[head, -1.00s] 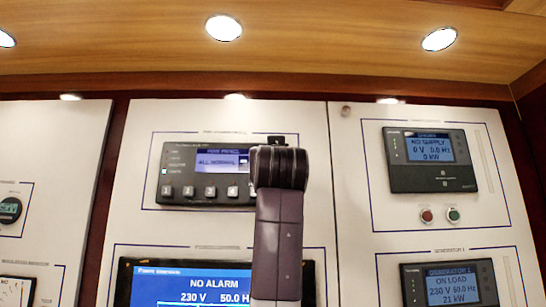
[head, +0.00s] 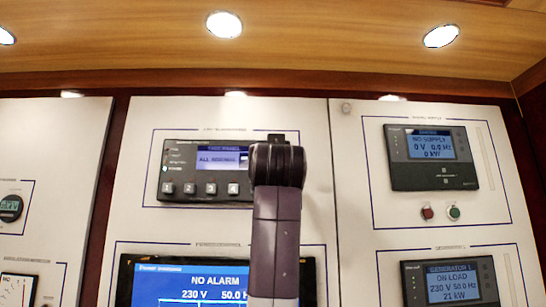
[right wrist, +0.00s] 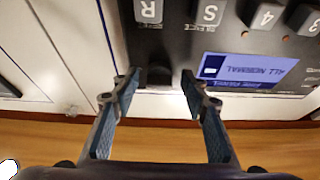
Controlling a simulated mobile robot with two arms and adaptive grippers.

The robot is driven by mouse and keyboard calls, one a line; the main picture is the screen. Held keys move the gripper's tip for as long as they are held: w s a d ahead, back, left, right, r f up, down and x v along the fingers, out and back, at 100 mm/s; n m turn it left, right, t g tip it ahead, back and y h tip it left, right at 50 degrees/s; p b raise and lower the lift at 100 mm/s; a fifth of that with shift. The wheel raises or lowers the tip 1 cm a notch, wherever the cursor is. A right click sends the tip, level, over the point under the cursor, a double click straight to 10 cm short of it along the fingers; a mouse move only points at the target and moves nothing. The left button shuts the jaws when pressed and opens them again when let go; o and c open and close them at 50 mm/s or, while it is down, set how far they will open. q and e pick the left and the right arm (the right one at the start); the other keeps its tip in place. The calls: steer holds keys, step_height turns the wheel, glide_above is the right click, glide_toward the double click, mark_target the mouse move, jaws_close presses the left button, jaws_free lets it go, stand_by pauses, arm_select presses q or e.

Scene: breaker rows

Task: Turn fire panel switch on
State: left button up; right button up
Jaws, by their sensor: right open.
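The fire panel (head: 205,188) is a dark unit with a small blue screen reading "ALL NORMAL" and a row of numbered buttons. My right arm and gripper (head: 277,165) cover its right end in the head view. In the right wrist view the panel (right wrist: 190,45) appears upside down, with buttons marked R and S. A dark round knob (right wrist: 158,75), probably the switch, sits at the panel's edge. My right gripper (right wrist: 157,85) is open, with one finger on each side of the knob. I cannot tell whether the fingers touch it. My left gripper is not in view.
Below the fire panel is a large blue "NO ALARM" display (head: 190,282). On the right panel are a "NO SUPPLY" controller (head: 432,157), a red button (head: 427,212), a green button (head: 454,212) and a generator display (head: 450,283). A wooden overhang (head: 330,40) runs above.

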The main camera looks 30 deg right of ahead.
steer(key=v, duration=1.2)
steer(key=shift+w+f, duration=0.1)
stand_by(0.4)
